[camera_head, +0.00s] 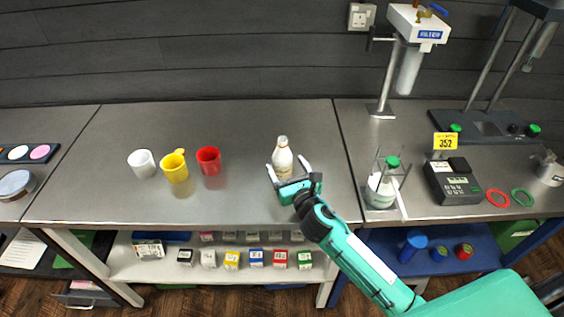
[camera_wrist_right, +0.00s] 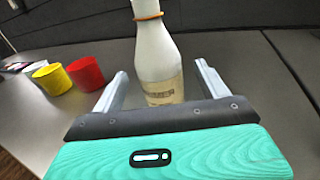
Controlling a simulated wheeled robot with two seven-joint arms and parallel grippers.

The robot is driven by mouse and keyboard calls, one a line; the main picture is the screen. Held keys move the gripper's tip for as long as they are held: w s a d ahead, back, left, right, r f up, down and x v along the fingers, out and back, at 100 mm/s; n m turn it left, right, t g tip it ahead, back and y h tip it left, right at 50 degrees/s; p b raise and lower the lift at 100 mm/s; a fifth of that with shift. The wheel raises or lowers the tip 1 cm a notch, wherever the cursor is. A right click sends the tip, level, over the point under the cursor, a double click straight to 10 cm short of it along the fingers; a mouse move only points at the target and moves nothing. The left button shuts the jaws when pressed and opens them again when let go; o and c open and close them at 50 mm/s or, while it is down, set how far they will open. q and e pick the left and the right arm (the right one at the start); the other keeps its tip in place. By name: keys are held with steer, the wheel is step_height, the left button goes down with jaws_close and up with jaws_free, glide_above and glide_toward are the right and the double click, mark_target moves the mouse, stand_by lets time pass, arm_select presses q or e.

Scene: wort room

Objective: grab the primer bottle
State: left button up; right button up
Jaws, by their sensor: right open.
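The primer bottle (camera_head: 282,157) is white with a tan label and stands upright on the grey metal bench. In the right wrist view the bottle (camera_wrist_right: 158,55) shows an orange ring at its neck, and its label is only partly readable. My right gripper (camera_head: 288,170) is open, with one finger on each side of the bottle's lower body. In the right wrist view the gripper's fingers (camera_wrist_right: 162,85) stand apart, with gaps visible between them and the bottle. The bottle's base is partly hidden behind the gripper. My left gripper is not in view.
White (camera_head: 142,163), yellow (camera_head: 174,167) and red (camera_head: 209,160) cups stand left of the bottle. To the right are a green-capped bottle in a stand (camera_head: 382,188) and a dark device with a yellow 352 tag (camera_head: 453,182). The bench behind the bottle is clear.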

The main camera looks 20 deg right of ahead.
mark_target(281, 157)
steer(key=shift+w+r+p, duration=0.2)
steer(key=shift+w+p, duration=0.1)
steer(key=shift+w, duration=0.25)
steer(key=w, duration=0.3)
steer(key=shift+w+a+f+p, duration=0.15)
steer(key=shift+w+a+p, duration=0.1)
steer(key=shift+p, duration=0.15)
steer(key=shift+w, duration=0.25)
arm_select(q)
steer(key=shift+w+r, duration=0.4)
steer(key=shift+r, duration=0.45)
arm_select(e)
steer(key=c, duration=1.1)
steer(key=shift+c, duration=0.5)
